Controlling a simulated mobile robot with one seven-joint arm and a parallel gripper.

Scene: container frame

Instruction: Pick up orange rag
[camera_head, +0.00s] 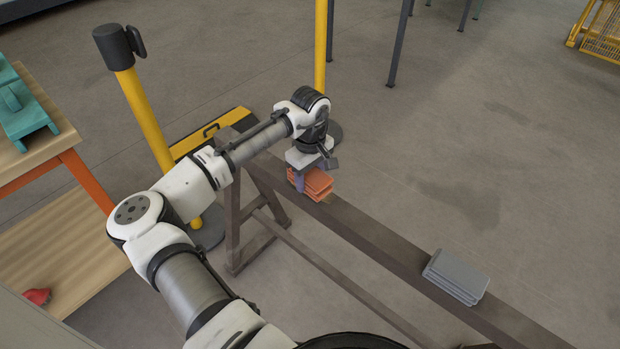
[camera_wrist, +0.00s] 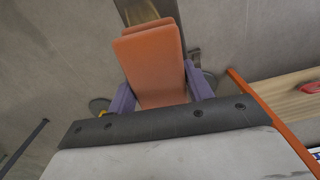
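The orange rag (camera_head: 316,182) is a folded stack on the dark beam near its far left end. In the wrist view the orange rag (camera_wrist: 152,60) fills the space between my two purple fingers. My gripper (camera_head: 302,178) is down at the rag, pointing downward, with a purple finger at its left side. In the wrist view my gripper (camera_wrist: 160,93) is spread wide, one finger on each side of the rag. Whether the fingers touch its edges cannot be told. Part of the rag is hidden behind the wrist.
A grey folded stack (camera_head: 457,276) lies farther along the beam (camera_head: 385,240). A yellow post (camera_head: 145,115) and another behind my arm stand nearby. A wooden table with orange legs (camera_head: 88,181) is at left, with a teal object (camera_head: 25,115) on top and a red item (camera_head: 37,296) lower.

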